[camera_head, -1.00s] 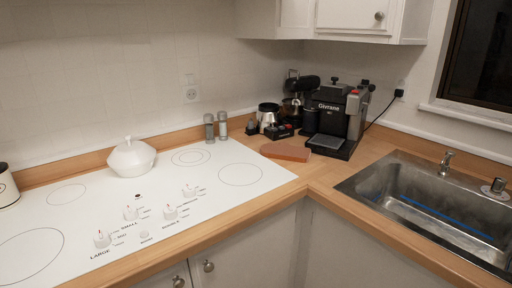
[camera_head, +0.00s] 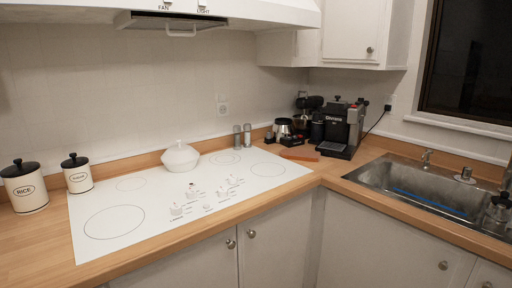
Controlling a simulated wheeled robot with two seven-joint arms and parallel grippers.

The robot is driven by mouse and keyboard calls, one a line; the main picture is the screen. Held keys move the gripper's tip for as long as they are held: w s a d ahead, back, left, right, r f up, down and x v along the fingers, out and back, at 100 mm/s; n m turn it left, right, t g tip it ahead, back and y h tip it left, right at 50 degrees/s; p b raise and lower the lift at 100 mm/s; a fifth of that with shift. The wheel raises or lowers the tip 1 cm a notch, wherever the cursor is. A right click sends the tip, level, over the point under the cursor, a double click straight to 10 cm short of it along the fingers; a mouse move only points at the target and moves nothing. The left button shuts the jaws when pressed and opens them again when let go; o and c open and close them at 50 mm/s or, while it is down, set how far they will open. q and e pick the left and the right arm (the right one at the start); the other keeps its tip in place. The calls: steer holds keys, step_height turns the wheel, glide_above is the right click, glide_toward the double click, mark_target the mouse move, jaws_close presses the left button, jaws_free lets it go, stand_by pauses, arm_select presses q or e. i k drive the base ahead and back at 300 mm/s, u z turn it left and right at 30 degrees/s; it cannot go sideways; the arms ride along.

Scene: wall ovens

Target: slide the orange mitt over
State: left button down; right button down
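No mitt can be made out for certain. A flat orange-brown item (camera_head: 299,155) lies on the counter in front of the coffee machine, at the cooktop's far right corner. It is too small to tell whether it is a mitt or a board. Neither of my grippers is in view.
A white cooktop (camera_head: 148,231) with knobs holds a white lidded pot (camera_head: 180,157). Two canisters (camera_head: 24,187) stand at the left. A black coffee machine (camera_head: 337,127) stands in the corner. A steel sink (camera_head: 412,187) is at the right. Bare counter (camera_head: 32,247) shows at the left.

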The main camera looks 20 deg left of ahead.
mark_target(296, 154)
steer(key=u, duration=0.5)
steer(key=i, duration=1.6)
steer(key=z, duration=0.85)
